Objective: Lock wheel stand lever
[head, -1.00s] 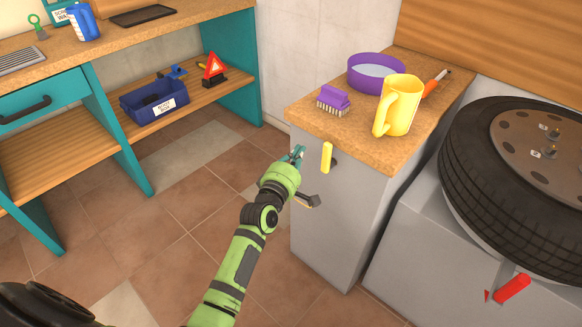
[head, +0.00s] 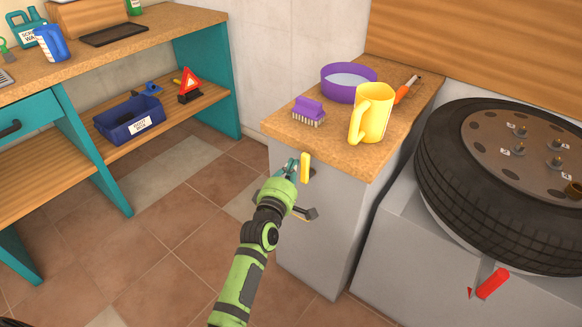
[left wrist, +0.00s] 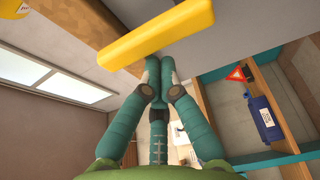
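The wheel (head: 470,180) lies flat on a grey stand (head: 400,255) at the right of the head view. A red lever (head: 492,284) slants up to the right on the stand's front, with a small red pointer (head: 469,293) to its left. My left gripper (head: 291,165) is far left of this lever, at the cabinet's front beside an upright yellow handle (head: 305,168). In the left wrist view its fingertips (left wrist: 160,66) are together, with nothing seen between them. The yellow handle (left wrist: 155,36) crosses just beyond them; contact cannot be told. My right gripper is out of view.
The cabinet (head: 318,230) carries a yellow mug (head: 373,113), purple bowl (head: 332,88), purple brush (head: 309,110) and orange-handled tool (head: 405,90). A teal workbench (head: 205,75) stands left. The tiled floor (head: 165,240) between is clear.

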